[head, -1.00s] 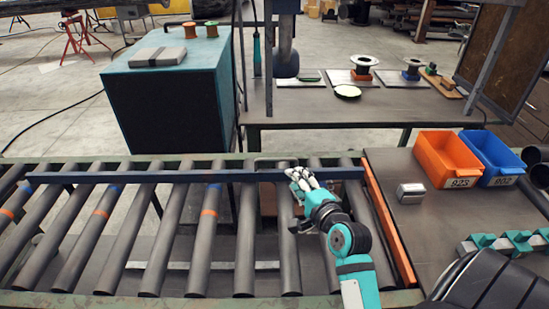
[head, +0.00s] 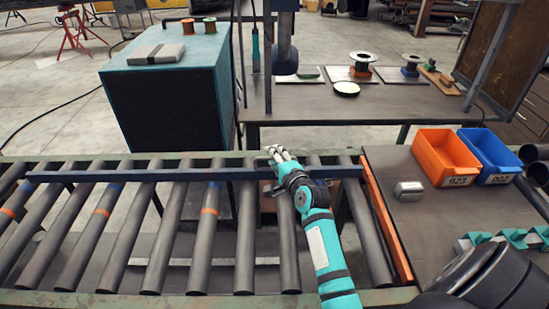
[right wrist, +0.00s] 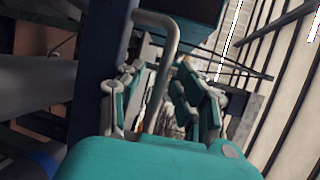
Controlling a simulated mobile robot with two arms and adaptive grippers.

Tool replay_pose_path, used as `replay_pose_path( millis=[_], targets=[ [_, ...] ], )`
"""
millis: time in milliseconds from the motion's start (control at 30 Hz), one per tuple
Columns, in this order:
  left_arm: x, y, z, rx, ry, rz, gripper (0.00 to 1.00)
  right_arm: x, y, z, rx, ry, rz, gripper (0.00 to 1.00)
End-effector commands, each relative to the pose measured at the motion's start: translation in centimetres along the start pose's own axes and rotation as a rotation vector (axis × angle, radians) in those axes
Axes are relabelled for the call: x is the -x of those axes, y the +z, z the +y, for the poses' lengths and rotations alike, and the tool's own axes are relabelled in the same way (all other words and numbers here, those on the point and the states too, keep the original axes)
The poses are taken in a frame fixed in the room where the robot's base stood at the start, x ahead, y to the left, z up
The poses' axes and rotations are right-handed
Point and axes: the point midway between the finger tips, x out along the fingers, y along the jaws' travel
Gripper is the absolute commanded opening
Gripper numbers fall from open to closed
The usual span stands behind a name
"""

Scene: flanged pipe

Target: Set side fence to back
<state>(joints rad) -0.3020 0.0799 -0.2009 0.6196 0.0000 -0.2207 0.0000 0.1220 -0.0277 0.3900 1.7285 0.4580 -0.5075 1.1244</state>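The side fence (head: 150,175) is a long dark blue bar lying across the rollers, near the back rail of the conveyor in the head view. My right gripper (head: 279,154) is at the fence, right of its middle, and covers the handle there. In the right wrist view, the fence is the dark blue bar (right wrist: 102,60) on the left. A grey bent handle (right wrist: 168,60) comes off it. The right gripper (right wrist: 158,108) has its fingers apart on either side of the handle; no firm contact shows. My left gripper is not in view.
The roller conveyor has a green back rail (head: 130,158) just behind the fence. An orange strip (head: 384,218) edges its right end. Beyond stand a teal cabinet (head: 170,95) and a workbench (head: 430,107). Orange (head: 440,157) and blue (head: 490,157) bins stand at right.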

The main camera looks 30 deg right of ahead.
Motion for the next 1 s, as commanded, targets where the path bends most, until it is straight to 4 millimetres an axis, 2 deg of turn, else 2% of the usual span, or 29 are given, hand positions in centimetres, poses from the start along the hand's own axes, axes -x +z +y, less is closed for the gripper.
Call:
replay_pose_path(
  millis=[67,300,800,867,1000],
  targets=[
    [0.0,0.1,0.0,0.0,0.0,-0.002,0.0,0.0,0.0,0.0,0.0,0.0,0.0,0.32],
    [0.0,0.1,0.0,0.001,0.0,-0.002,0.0,0.0,0.0,0.0,0.0,0.0,0.0,0.0],
    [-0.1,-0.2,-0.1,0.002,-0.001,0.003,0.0,-0.1,-0.1,0.1,0.001,0.003,0.0,0.0],
    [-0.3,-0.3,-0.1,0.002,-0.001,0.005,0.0,-0.7,-0.3,0.0,0.002,0.001,0.0,0.0],
    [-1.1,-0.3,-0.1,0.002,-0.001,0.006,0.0,-3.6,-1.5,-0.5,0.003,-0.001,0.001,0.0]
  ],
)
